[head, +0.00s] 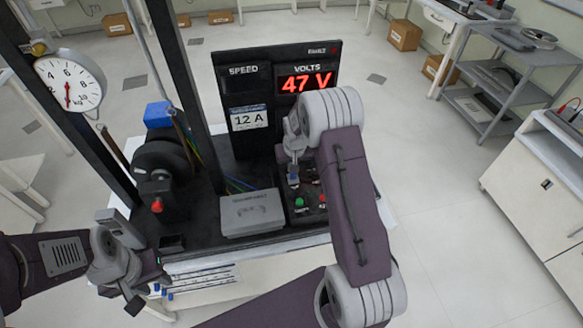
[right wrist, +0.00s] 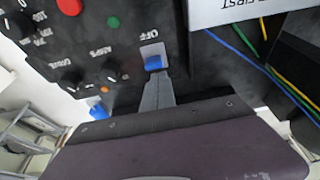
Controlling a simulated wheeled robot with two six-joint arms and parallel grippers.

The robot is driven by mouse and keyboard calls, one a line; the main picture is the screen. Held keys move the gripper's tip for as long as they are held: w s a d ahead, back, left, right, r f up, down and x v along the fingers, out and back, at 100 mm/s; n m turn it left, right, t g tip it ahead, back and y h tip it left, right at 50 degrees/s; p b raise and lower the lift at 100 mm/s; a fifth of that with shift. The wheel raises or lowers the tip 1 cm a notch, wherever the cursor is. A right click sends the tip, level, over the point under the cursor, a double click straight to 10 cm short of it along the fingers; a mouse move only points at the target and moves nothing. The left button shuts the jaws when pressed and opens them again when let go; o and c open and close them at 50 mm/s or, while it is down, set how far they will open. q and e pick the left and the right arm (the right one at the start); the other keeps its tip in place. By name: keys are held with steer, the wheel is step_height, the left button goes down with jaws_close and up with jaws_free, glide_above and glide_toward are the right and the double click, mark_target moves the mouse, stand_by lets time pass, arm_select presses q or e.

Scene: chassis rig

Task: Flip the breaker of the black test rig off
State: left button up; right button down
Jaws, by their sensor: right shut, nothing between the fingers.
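The black test rig (head: 260,65) stands on a bench in the head view, its red display reading 47 V. Its breaker has a blue toggle (right wrist: 153,63) on a pale plate, with the word OFF beside it, upside down in the right wrist view. My right gripper (right wrist: 155,76) is shut with nothing between its fingers; its tips are right at the blue toggle. Whether they touch it I cannot tell. In the head view my right arm hides part of the control panel. My left gripper (head: 148,292) is open and empty at the bench's front left.
A grey box (head: 251,213) lies on the rig's base, beside green and red buttons. Knobs (right wrist: 70,80) and a red button (right wrist: 69,6) sit near the toggle. A dial scale (head: 70,82) hangs at left. Blue, green and yellow wires run behind.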

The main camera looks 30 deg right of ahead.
steer(key=shift+s+r, duration=0.1)
steer(key=shift+w, duration=0.35)
steer(key=shift+r+p, duration=0.15)
steer(key=shift+p, duration=0.25)
steer(key=shift+s+r+p, duration=0.2)
steer(key=shift+r+p, duration=0.2)
steer(key=shift+r, duration=0.25)
steer(key=shift+f, duration=0.1)
steer(key=shift+w, duration=0.15)
